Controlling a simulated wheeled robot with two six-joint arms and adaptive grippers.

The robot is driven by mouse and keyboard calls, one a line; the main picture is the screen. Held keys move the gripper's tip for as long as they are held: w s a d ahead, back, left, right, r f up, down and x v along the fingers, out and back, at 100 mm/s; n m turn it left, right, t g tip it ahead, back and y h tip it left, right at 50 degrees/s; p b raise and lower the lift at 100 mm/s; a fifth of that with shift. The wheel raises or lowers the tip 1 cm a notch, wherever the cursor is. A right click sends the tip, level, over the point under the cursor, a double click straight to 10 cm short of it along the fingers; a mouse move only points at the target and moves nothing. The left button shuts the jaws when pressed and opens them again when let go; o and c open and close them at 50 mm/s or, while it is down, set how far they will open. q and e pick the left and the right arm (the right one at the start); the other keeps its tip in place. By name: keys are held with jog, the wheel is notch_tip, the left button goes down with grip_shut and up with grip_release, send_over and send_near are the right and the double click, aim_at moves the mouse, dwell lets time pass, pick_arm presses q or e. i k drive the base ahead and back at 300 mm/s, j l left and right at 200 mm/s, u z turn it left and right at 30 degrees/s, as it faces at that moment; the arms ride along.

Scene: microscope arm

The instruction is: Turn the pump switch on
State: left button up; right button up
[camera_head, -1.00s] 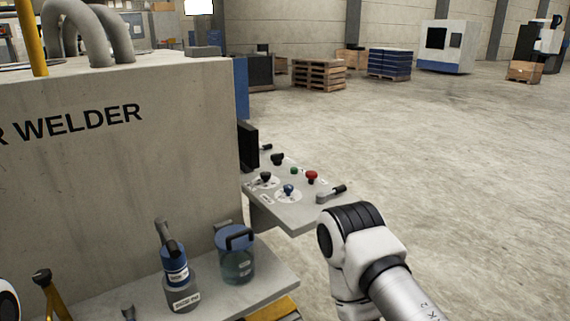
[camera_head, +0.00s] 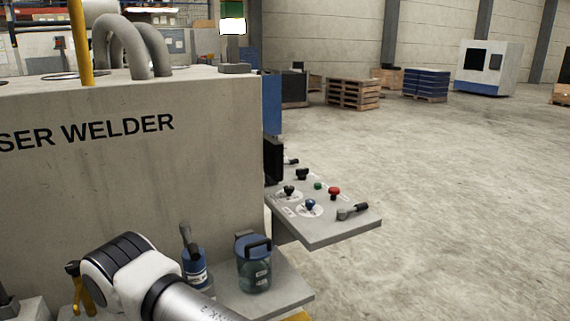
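A grey control shelf (camera_head: 325,232) juts out from the right side of the laser welder (camera_head: 190,170). On it are a black knob (camera_head: 289,190) and a blue knob (camera_head: 310,205), each on a round white dial, another black knob (camera_head: 302,173), a green button (camera_head: 318,186), a red mushroom button (camera_head: 334,191) and a black-gripped lever (camera_head: 352,211). Their labels are too small to read, so I cannot tell which one is the pump switch. One white arm of mine crosses the lower left, apart from the controls in the picture. Neither gripper shows.
A blue-lidded container (camera_head: 254,265) and a blue-and-grey bottle (camera_head: 194,270) stand on a lower ledge (camera_head: 290,290) of the welder. A dark screen (camera_head: 273,160) stands behind the controls. The concrete floor to the right is open, with pallets (camera_head: 353,94) far back.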

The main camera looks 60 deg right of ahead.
aim_at(302, 173)
jog(key=k+l, duration=0.1)
jog(key=l, duration=0.5)
jog(key=k+l, duration=0.1)
jog(key=l, duration=0.45)
jog(key=k+l, duration=0.1)
jog(key=l, duration=0.5)
jog(key=k+l, duration=0.1)
jog(key=l, duration=0.45)
jog(key=k+l, duration=0.1)
jog(key=l, duration=0.5)
jog(key=k+l, duration=0.1)
jog(key=l, duration=0.45)
jog(key=k+l, duration=0.1)
jog(key=l, duration=0.5)
